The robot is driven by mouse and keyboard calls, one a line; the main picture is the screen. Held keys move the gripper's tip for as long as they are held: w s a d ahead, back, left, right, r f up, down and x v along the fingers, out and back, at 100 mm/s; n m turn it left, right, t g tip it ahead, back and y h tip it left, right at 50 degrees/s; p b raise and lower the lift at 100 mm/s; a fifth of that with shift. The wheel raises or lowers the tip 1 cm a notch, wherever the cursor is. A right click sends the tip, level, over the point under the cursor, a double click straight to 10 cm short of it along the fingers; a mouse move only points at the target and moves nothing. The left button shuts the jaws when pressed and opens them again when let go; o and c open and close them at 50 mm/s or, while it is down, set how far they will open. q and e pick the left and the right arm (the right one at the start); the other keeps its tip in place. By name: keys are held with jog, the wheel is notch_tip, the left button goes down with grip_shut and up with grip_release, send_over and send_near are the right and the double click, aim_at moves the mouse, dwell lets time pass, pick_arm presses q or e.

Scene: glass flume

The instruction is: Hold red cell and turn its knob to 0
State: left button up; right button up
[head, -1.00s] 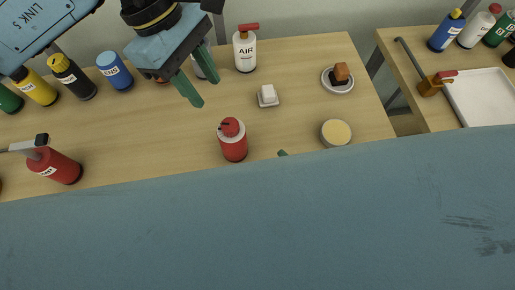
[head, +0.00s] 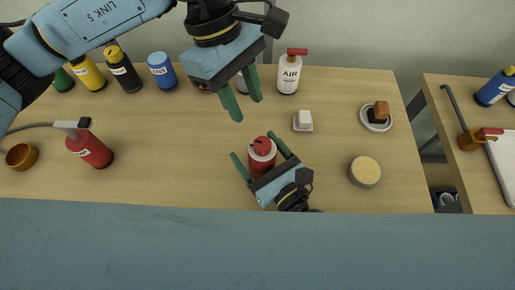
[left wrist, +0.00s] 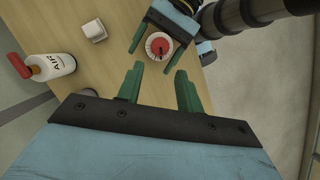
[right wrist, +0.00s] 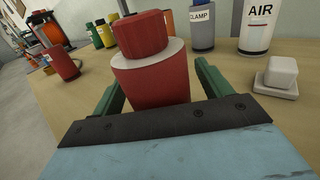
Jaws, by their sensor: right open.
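The red cell (head: 262,165) stands upright on the wooden table, with a pale collar and a red knob (head: 261,146) bearing a dark pointer mark. My right gripper (head: 253,146) is open, with a green finger on each side of the cell. In the right wrist view the cell (right wrist: 155,88) fills the space between the fingers, and a gap shows at least on the right. My left gripper (head: 248,110) is open and empty, above and behind the cell. In the left wrist view the knob (left wrist: 158,46) lies beyond its fingertips. The knob's scale is too small to read.
An AIR bottle (head: 289,75), a white block on a dish (head: 303,121), a plate (head: 377,125) and a round tin (head: 365,171) stand around the cell. Another red bottle (head: 90,150) stands at left. Several coloured bottles line the back left. Table between is clear.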

aim_at(263, 143)
jog(key=shift+w, duration=0.1)
jog(key=c, duration=1.1)
pick_arm(q)
jog(key=shift+o, duration=0.8)
jog(key=m, duration=0.2)
jog(key=s+d+m+y, duration=0.1)
jog(key=d+f+m, duration=0.1)
jog(key=m, duration=0.1)
jog(key=shift+s+d+m+t+y, duration=0.1)
jog(key=shift+s+m+t+y, duration=0.2)
jog(key=shift+t, duration=0.1)
jog(key=m, duration=0.1)
jog(key=m+t+y, duration=0.1)
jog(key=m, duration=0.1)
jog(key=d+f+m, duration=0.1)
jog(key=m, duration=0.1)
jog(key=shift+s+f+t+y, duration=0.1)
jog(key=shift+s+t+y, duration=0.2)
jog(key=shift+s, duration=0.1)
jog(key=shift+d+f, duration=0.1)
jog(key=shift+f, duration=3.4)
